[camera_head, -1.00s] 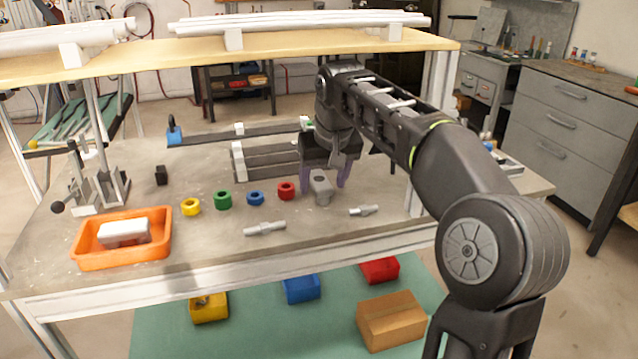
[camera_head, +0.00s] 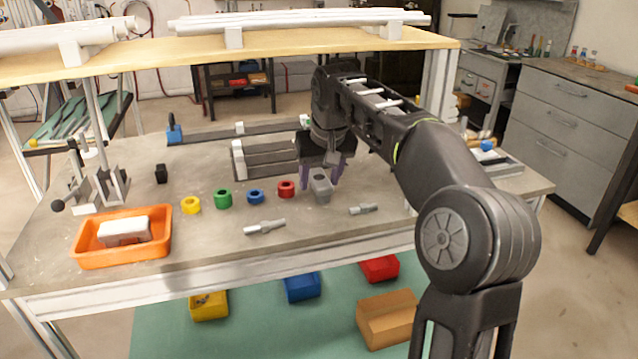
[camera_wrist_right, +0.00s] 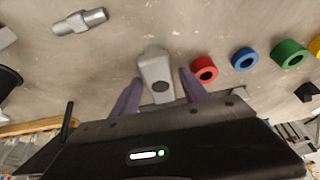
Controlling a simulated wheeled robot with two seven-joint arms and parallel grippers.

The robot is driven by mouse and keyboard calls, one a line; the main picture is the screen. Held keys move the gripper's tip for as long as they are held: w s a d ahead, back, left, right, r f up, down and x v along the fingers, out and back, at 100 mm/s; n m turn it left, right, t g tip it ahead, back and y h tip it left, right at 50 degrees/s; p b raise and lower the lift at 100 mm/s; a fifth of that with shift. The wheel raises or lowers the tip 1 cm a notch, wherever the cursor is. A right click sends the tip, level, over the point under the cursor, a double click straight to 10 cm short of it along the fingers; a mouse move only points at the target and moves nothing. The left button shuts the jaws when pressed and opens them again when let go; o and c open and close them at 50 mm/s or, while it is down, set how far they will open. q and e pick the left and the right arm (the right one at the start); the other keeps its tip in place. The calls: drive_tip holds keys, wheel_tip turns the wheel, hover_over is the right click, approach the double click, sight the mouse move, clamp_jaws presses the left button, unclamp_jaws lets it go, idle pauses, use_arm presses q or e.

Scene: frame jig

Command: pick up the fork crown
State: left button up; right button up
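The fork crown (camera_head: 321,188) is a grey block with a round hole, on the bench to the right of the red ring. It also shows in the right wrist view (camera_wrist_right: 156,72). My right gripper (camera_head: 322,178) is at the fork crown, with its purple fingers pointing down. In the right wrist view one finger is on each side of the block, and a gap shows on the right side. The fingers look open; contact on the left side is hard to tell. My left gripper is not in view.
Red (camera_head: 286,189), blue (camera_head: 255,197), green (camera_head: 223,199) and yellow (camera_head: 190,205) rings stand left of it. Two grey stepped pins (camera_head: 265,227) (camera_head: 363,209) lie in front. An orange tray (camera_head: 168,240) holds a white block. Dark rails lie behind; a shelf (camera_head: 270,50) overhangs the back.

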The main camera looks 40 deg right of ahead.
clamp_jaws()
idle(0.3)
drive_tip(key=shift+r+p, duration=0.25)
drive_tip(key=shift+p, duration=0.05)
idle(0.4)
